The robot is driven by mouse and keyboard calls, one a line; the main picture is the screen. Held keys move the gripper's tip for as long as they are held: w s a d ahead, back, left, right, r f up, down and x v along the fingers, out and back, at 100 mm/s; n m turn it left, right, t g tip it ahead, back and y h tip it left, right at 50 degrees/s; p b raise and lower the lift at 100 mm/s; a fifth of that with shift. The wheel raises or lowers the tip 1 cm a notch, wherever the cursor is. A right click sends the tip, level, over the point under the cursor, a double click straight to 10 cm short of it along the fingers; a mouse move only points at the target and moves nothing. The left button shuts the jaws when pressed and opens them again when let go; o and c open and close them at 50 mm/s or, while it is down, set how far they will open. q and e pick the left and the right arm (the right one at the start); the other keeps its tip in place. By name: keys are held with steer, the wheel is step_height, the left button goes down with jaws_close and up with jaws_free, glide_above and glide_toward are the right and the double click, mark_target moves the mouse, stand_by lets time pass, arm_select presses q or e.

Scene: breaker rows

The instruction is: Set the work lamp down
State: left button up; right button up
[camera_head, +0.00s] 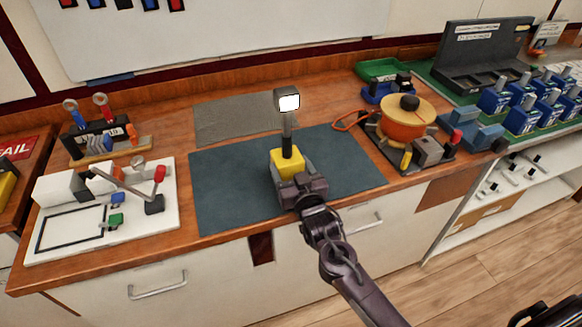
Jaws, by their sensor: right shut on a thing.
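The work lamp (288,160) has a yellow base, a dark upright stem and a lit white square head. It stands upright over the dark blue-grey mat (225,185) in the middle of the bench. My right gripper (298,182) is shut on the lamp's yellow base from the front. The gripper hides the lower part of the base, so I cannot tell whether it touches the mat. My left gripper does not show in the head view.
A white board with a lever (60,230) lies left of the mat. An orange round device (403,120) stands to the right. Several blue breakers (525,112) stand in rows at far right. A grey mesh mat (235,118) lies behind. The mat's left part is clear.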

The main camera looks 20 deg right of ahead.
steer(key=o, duration=1.5)
steer(key=shift+f, duration=0.1)
steer(key=shift+c, duration=0.2)
